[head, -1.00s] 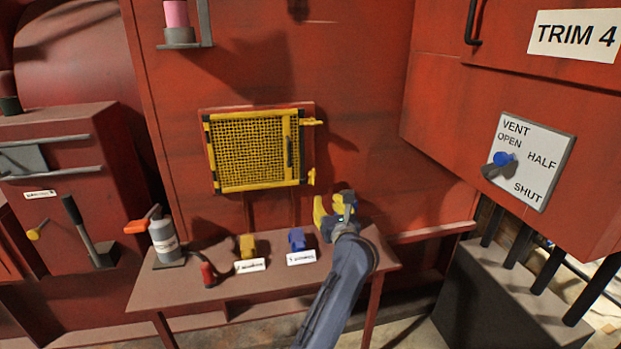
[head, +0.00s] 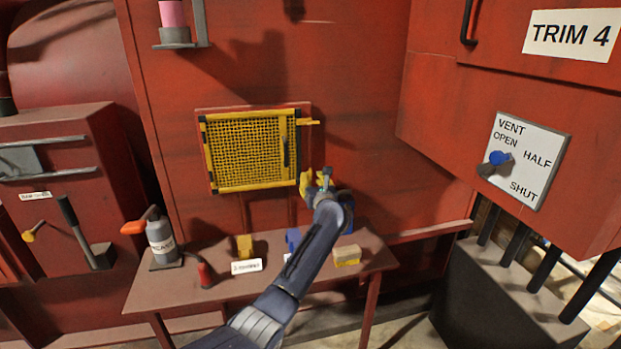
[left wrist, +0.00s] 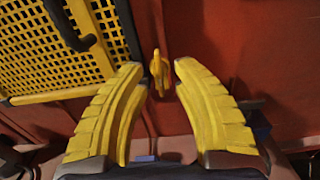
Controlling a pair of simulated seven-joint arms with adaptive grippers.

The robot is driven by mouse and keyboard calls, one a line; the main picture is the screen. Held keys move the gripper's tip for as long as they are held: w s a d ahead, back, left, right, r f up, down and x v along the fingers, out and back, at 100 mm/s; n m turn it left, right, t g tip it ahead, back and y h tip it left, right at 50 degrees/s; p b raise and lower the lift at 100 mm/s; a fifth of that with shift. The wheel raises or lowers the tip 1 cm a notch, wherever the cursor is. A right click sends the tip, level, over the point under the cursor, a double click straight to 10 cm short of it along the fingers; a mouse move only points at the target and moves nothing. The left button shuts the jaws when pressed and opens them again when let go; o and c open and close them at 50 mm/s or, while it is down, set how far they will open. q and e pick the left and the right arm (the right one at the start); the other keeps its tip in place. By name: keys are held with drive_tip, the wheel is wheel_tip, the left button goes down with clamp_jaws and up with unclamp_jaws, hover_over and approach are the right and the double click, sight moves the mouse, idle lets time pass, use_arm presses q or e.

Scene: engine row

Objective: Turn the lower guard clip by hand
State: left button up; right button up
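The yellow mesh guard (head: 246,151) is closed against the red panel in the head view. The upper guard clip (head: 309,122) sticks out to the right at its top right corner. The lower guard clip (left wrist: 159,70) shows upright in the left wrist view, just right of the guard's frame; in the head view my gripper covers most of it. My left gripper (left wrist: 158,85) is open, with one yellow finger on each side of the clip and a gap on both sides. In the head view the left gripper (head: 316,182) is at the guard's lower right corner. My right gripper is not in view.
A table (head: 220,291) below the guard holds a grey bottle (head: 161,240), a red-handled tool (head: 204,274), a yellow block (head: 244,246), a blue block (head: 292,239) and a tan block (head: 347,256). A vent panel (head: 527,160) is on the right. The wall right of the guard is clear.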

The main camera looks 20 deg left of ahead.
use_arm(q)
drive_tip(key=shift+x, duration=1)
drive_tip(key=shift+c, duration=0.5)
clamp_jaws()
